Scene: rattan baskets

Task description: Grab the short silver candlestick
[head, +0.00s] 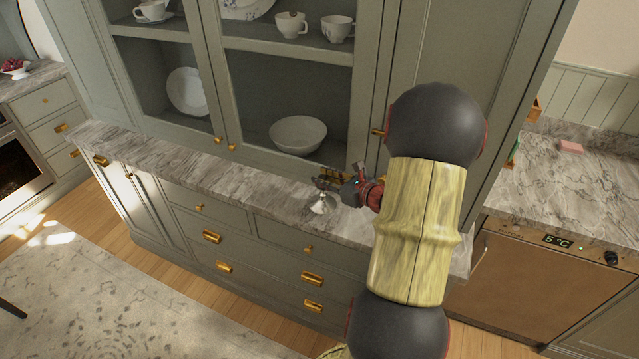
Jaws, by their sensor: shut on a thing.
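The short silver candlestick (321,206) is at the front part of the grey marble counter ledge, below the glass-fronted cabinet. It looks small and shiny, with a wide base. My gripper (326,187) is at its upper part, coming in from the right, and is shut on it. The fingers hide the top of the candlestick. Whether its base touches the marble cannot be told from this view.
The marble ledge (226,176) is bare to the left. Cabinet doors with brass knobs (232,147) rise close behind my gripper. Behind the glass are a white bowl (298,134), a plate (187,91) and cups. Drawers with brass handles (212,236) lie below the ledge.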

